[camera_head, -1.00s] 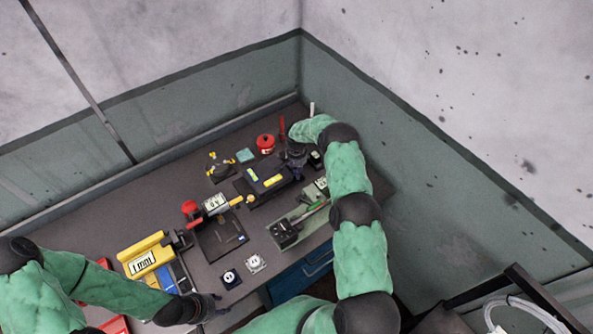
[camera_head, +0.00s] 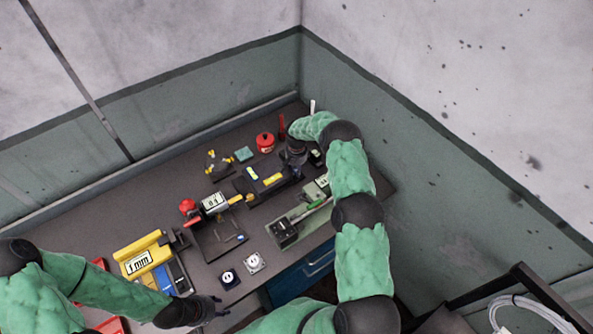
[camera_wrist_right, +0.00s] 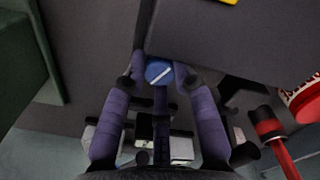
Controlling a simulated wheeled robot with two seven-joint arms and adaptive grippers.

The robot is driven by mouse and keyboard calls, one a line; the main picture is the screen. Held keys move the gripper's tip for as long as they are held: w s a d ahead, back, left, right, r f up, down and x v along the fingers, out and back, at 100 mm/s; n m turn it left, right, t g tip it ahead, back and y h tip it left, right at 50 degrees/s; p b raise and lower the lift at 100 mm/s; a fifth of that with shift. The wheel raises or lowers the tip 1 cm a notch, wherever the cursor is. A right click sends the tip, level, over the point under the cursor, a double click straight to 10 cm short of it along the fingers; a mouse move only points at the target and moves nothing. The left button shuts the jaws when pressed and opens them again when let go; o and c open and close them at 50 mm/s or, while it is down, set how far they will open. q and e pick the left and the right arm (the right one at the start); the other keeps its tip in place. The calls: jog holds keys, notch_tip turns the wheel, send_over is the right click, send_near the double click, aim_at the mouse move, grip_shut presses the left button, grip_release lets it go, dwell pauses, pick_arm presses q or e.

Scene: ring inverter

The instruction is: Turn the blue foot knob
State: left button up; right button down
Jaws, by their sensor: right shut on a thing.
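The blue foot knob (camera_wrist_right: 158,70) shows in the right wrist view as a round blue face with a light slanting slot. It sits at the edge of a dark block (camera_wrist_right: 238,58). My right gripper (camera_wrist_right: 160,76) is shut on the knob, with a purple finger on either side of it. In the head view my right gripper (camera_head: 295,157) is at the far end of the black device with yellow labels (camera_head: 262,184), and the knob is hidden there. My left gripper (camera_head: 212,304) is near the front edge of the bench; its fingers are too small to judge.
A red round container (camera_head: 265,142) stands near the right gripper, and a red-handled tool (camera_wrist_right: 272,135) shows in the wrist view. A grey-green tray (camera_head: 300,224), a black tray (camera_head: 220,244) and a yellow unit (camera_head: 146,257) lie nearer. The bench's left back is clear.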

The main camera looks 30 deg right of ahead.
jog(key=c, duration=1.3)
grip_release()
jog(key=shift+o, duration=0.2)
